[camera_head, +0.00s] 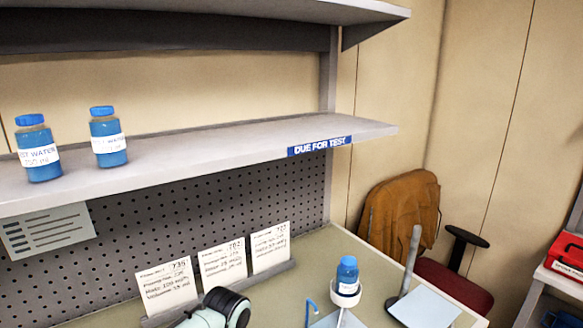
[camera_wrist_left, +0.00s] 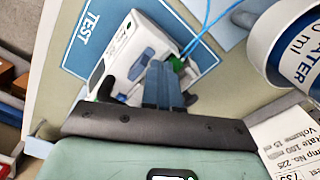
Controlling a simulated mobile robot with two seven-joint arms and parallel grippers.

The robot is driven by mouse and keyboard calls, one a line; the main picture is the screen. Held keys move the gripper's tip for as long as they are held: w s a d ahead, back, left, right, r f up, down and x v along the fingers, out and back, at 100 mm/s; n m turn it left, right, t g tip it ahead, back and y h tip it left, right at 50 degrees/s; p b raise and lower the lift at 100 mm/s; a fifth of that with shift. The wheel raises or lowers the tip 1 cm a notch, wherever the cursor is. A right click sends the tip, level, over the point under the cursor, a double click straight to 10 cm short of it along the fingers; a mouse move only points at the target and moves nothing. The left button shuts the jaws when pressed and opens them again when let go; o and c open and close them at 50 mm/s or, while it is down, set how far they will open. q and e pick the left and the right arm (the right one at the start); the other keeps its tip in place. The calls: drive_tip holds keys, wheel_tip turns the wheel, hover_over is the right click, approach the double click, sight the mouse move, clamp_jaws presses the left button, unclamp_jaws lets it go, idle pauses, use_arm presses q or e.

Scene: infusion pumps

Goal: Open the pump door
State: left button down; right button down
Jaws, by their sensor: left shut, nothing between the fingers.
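The pump (camera_wrist_left: 122,52) is a white box lying on a blue mat marked TEST (camera_wrist_left: 88,42) in the left wrist view. A blue-grey part shows on its face, and a green piece (camera_wrist_left: 178,63) with a blue tube is at its right side. My left gripper (camera_wrist_left: 165,75) is shut and empty, its fingers in front of the pump and hiding part of it. I cannot tell whether the fingers touch the pump or whether its door is open. The head view shows only part of my arm at the bottom edge, and no pump. My right gripper is not in view.
A blue bottle (camera_head: 347,272) stands on a holder on the bench; a water bottle (camera_wrist_left: 300,45) is close at right in the wrist view. Several cards (camera_head: 222,265) lean at the back. A shelf (camera_head: 220,150) with two bottles overhangs the bench. A chair (camera_head: 450,275) is at right.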

use_arm(q)
drive_tip(key=shift+f, duration=0.15)
drive_tip(key=shift+f+b, duration=0.55)
drive_tip(key=shift+f, duration=0.4)
drive_tip(key=shift+w, duration=0.1)
